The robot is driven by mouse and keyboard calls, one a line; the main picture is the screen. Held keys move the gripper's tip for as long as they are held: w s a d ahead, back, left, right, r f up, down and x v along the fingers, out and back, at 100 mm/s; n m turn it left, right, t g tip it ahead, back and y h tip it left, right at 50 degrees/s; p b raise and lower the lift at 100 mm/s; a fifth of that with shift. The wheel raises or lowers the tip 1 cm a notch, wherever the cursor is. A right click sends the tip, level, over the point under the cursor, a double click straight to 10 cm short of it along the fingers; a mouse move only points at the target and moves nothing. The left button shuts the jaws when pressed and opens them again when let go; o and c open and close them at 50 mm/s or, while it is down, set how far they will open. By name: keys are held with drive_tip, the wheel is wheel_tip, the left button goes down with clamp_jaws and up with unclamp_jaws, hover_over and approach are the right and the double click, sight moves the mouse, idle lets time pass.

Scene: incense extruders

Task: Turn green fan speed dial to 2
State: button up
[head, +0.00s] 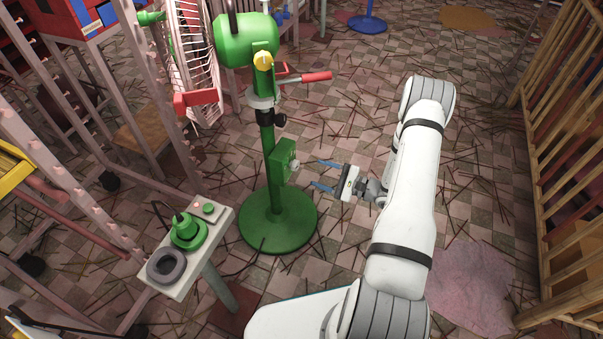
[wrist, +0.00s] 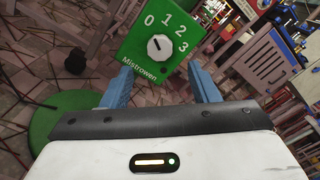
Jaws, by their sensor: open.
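The green fan (head: 268,150) stands on a round green base, with a green control box (head: 281,160) on its pole. In the wrist view the green box (wrist: 140,62) faces me, tilted, with the white dial (wrist: 160,47) and the numbers 0, 1, 2, 3 around its upper right side. The dial's dark mark appears to point up-left, towards 0. The white dial also shows in the head view (head: 294,166), on the box's right side. My gripper (head: 322,175) is open and empty, its blue fingers pointing at the dial from the right with a gap between.
A small white table (head: 215,240) with a green device (head: 187,232) and a grey ring (head: 166,266) stands front left. Pink racks line the left side; a wooden slatted frame (head: 560,110) is at right. Sticks litter the checkered floor.

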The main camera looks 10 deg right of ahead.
sight(298, 166)
drive_tip(key=b+x, duration=0.1)
drive_tip(key=x, duration=0.6)
drive_tip(key=shift+a+r+b, duration=0.1)
drive_tip(key=shift+b, duration=0.25)
drive_tip(key=shift+c, duration=0.2)
drive_tip(key=c, duration=0.9)
drive_tip(key=shift+c, duration=0.2)
